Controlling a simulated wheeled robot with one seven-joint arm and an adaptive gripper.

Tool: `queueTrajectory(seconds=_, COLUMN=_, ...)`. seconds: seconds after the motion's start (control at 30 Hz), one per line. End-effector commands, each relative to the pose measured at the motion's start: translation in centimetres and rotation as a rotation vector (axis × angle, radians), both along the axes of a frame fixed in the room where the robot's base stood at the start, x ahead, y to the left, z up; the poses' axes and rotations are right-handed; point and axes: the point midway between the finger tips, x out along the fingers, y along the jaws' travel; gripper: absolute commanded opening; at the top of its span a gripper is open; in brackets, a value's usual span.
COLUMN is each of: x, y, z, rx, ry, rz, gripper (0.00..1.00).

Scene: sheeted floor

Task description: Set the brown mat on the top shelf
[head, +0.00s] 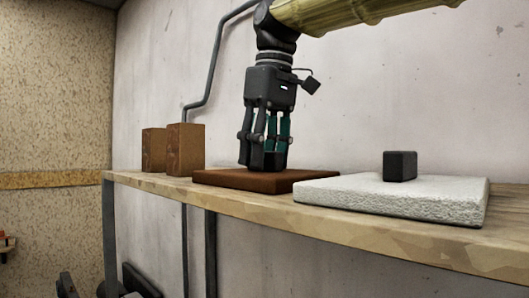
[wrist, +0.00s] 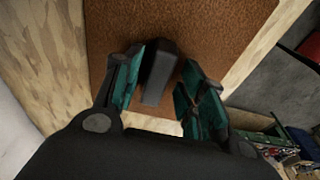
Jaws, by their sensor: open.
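The brown mat (head: 215,179) lies flat on a wooden shelf board (head: 400,235), and it also fills the upper middle of the wrist view (wrist: 220,35). A dark block (wrist: 158,78) is on the mat. My gripper (head: 264,155) points down over the mat, with its fingertips low, close to the mat. In the wrist view my gripper (wrist: 160,65) is open, with one teal finger on each side of the dark block. I cannot tell whether the fingers touch the block. Whether this board is the top shelf cannot be told; no board shows above it.
A white rough slab (head: 340,197) with a black block (head: 400,166) on it is right of the mat. Two brown blocks, a taller one (head: 186,150) and a shorter one (head: 153,150), stand to the left. A grey pipe (head: 215,55) runs along the wall behind.

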Motion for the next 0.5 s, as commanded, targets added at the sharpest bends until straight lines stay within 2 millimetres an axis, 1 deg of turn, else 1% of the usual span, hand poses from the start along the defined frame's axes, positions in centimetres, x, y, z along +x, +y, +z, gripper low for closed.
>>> queueTrajectory(seconds=0.27, x=0.0, y=-0.1, z=0.7, rx=0.0, ry=0.0, rz=0.0, gripper=0.41)
queueTrajectory(seconds=0.5, x=-0.2, y=-0.3, z=2.6, rx=0.0, ry=0.0, rz=0.0, gripper=0.41)
